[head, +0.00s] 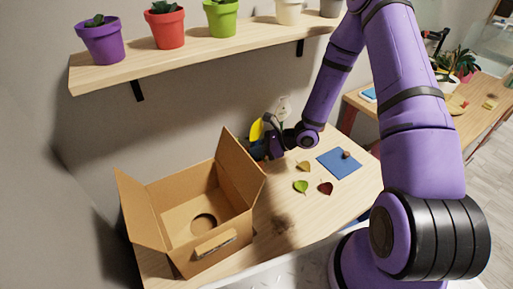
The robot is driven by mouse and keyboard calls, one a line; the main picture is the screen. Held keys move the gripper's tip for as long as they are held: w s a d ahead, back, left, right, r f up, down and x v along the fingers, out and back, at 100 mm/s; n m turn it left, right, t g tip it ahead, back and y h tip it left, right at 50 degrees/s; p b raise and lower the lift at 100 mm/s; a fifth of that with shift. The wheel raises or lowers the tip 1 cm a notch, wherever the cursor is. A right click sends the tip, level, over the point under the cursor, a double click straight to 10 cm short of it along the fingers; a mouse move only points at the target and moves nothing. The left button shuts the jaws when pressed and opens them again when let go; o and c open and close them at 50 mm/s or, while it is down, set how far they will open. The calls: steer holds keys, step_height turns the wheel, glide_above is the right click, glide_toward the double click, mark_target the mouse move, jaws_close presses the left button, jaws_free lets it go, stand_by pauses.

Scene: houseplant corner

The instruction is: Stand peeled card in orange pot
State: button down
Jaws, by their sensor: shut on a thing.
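My gripper (264,145) is above the back of the wooden table, beside the open cardboard box, partly hidden by its own wrist. It is shut on a yellow piece (256,130) that looks like the card and stands up from the jaws. The fingertips are too small to see clearly, and I cannot tell whether the card is peeled. A red-orange pot (168,30) with a small plant stands on the wall shelf, up and left of my gripper and apart from it. No other pot nearby looks orange.
The shelf (230,46) also holds purple (102,43), green (221,19), white and grey pots. The open cardboard box (176,204) fills the table's left. Several leaves (301,186) and a blue mat (339,164) lie right of it. A whitish object (284,106) stands behind my wrist.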

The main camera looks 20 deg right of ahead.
steer(key=shift+f, duration=1)
steer(key=c, duration=1.1)
jaws_free()
steer(key=shift+v, duration=5)
